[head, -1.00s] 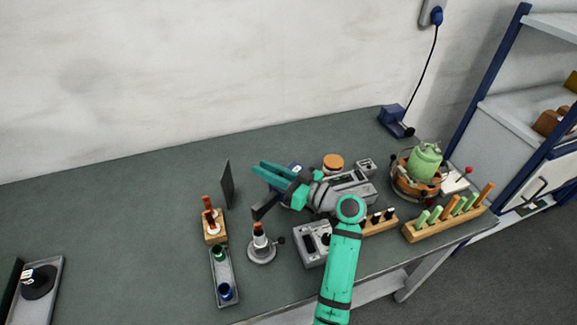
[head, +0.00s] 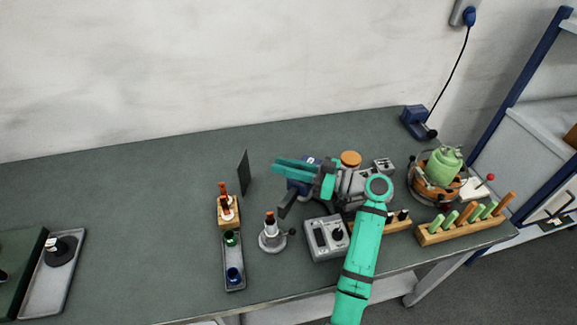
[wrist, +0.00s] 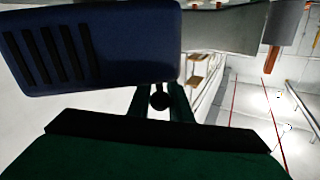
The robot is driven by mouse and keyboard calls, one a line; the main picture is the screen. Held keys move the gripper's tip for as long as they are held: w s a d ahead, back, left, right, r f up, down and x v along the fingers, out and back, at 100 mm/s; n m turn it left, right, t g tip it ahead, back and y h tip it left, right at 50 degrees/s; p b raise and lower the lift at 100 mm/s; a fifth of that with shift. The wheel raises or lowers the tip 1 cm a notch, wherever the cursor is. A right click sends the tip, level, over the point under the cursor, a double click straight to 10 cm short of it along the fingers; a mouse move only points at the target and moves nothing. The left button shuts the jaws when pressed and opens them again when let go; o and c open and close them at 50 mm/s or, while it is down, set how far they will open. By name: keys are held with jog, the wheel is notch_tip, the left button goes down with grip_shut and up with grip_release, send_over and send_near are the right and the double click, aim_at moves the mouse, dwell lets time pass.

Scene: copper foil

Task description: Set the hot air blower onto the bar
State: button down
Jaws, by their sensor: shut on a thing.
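My gripper (head: 286,188) is over the middle of the bench, with its jaws shut around a blue body, apparently the hot air blower (head: 301,185). In the head view my gripper and arm hide much of the blower. In the wrist view the blower (wrist: 95,45) fills the upper left. It has dark vent slits, and a grey part adjoins it on the right. Green and black parts of my gripper fill the bottom of that view. I cannot tell which thing is the bar.
A small burner-like stand (head: 271,238) and a narrow tray (head: 234,262) are left of my gripper. A corded blue device (head: 415,122) sits at the back. The bench's left middle is clear.

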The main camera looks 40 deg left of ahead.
jog(key=c, duration=1.6)
grip_release()
jog(key=v, duration=0.7)
jog(key=shift+w+d, duration=0.1)
jog(key=shift+d, duration=0.1)
